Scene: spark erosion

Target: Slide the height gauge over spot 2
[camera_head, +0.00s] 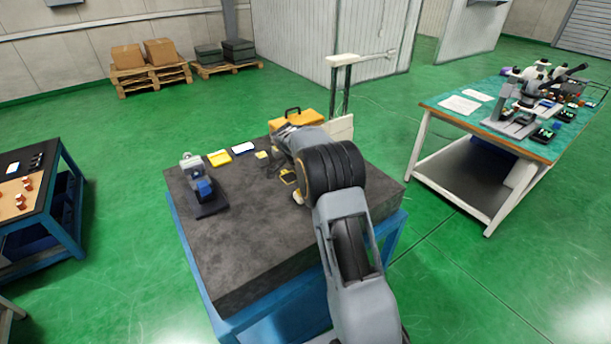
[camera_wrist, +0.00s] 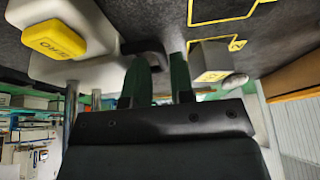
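The height gauge (camera_head: 342,128) looks to be the white base with two dark columns and a white top arm at the back right of the dark granite table (camera_head: 240,245). In the wrist view its white body (camera_wrist: 95,60) carries a yellow label and a black handle (camera_wrist: 145,46). My gripper (camera_wrist: 160,82) has its two green fingers apart at that handle; a dark part shows between them, and I cannot tell whether they press on it. In the head view my arm hides the fingers.
A grey block (camera_wrist: 208,60) with a yellow label stands right of my fingers in the wrist view. A blue-and-grey device (camera_head: 203,188) stands at the table's left. A yellow case (camera_head: 296,118) is at the back. The table's front left is clear.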

